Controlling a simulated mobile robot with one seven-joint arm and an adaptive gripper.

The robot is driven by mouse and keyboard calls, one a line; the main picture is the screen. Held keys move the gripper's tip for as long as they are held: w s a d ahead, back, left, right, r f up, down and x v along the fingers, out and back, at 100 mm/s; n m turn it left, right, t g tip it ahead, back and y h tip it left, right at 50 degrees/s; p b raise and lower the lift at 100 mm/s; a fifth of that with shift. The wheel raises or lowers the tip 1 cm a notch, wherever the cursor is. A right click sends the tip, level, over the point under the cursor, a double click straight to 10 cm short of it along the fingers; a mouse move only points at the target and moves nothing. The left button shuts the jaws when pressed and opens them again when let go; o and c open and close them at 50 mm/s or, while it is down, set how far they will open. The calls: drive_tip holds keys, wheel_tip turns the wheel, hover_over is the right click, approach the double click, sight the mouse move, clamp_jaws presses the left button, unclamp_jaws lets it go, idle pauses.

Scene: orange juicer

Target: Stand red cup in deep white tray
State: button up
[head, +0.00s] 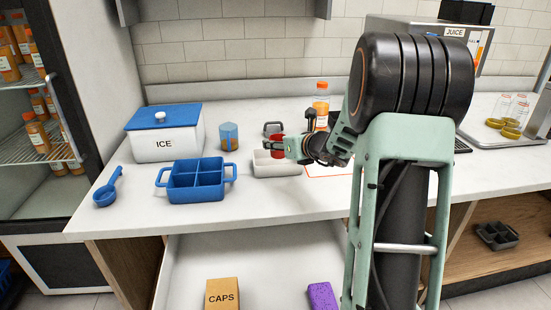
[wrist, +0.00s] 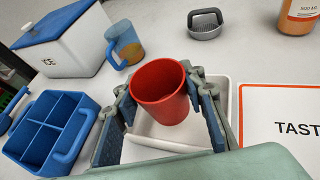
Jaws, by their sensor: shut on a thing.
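The red cup (wrist: 160,92) is upright between the fingers of my gripper (wrist: 170,100), which is shut on it. In the head view the cup (head: 277,146) shows partly, behind my gripper (head: 282,146). The deep white tray (wrist: 140,152) lies under the cup in the wrist view. In the head view the tray (head: 275,167) is on the counter below my gripper. The cup appears to be over the tray; its base is hidden, so I cannot tell if it touches the tray floor.
A blue divided caddy (head: 198,180) stands left of the tray. An ICE box (head: 165,145), a blue mug with orange contents (head: 229,137), a grey-handled item (wrist: 206,24) and an orange bottle (head: 321,103) stand behind. A TASTE sign (wrist: 285,115) lies right of the tray.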

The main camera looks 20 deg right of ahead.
sight(276, 152)
drive_tip(key=shift+w+f, duration=0.35)
drive_tip(key=shift+f, duration=0.1)
drive_tip(key=shift+w+f+b, duration=0.2)
drive_tip(key=shift+f+b, duration=0.15)
drive_tip(key=shift+f, duration=0.6)
drive_tip(key=shift+w+f+b, duration=0.15)
drive_tip(key=shift+f+b, duration=0.15)
drive_tip(key=shift+f, duration=0.6)
drive_tip(key=shift+f, duration=0.2)
drive_tip(key=o, duration=0.8)
drive_tip(key=shift+o, duration=0.2)
drive_tip(key=shift+r, duration=0.15)
drive_tip(key=shift+r, duration=0.2)
drive_tip(key=p+v, duration=0.2)
drive_tip(key=v, duration=1)
drive_tip(key=shift+f, duration=0.15)
